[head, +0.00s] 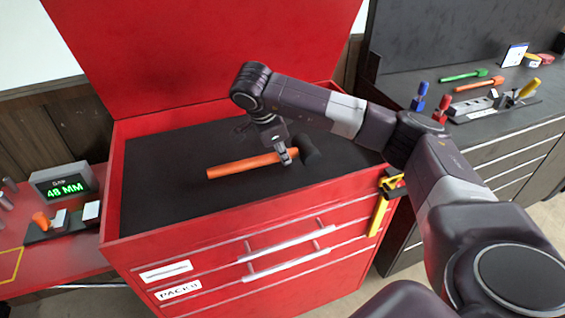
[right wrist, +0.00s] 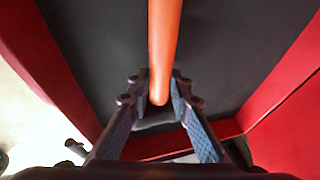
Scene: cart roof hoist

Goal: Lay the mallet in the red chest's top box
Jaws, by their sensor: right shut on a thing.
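The mallet has an orange handle (head: 240,165) and a dark head (head: 308,151). It lies level over the black-lined floor of the red chest's open top box (head: 150,238). My right gripper (head: 286,157) is shut on the mallet's handle close to the head. In the right wrist view, the orange handle (right wrist: 163,45) runs between the two fingers (right wrist: 160,98), with the dark lining behind it. I cannot tell whether the mallet touches the lining. My left gripper is not in view.
The red lid (head: 210,45) stands raised behind the box. A red bench at left holds a display reading 48 MM (head: 66,188). A dark bench at right holds green (head: 464,75) and orange-handled (head: 478,84) tools. A yellow tool (head: 379,215) hangs on the chest's right side.

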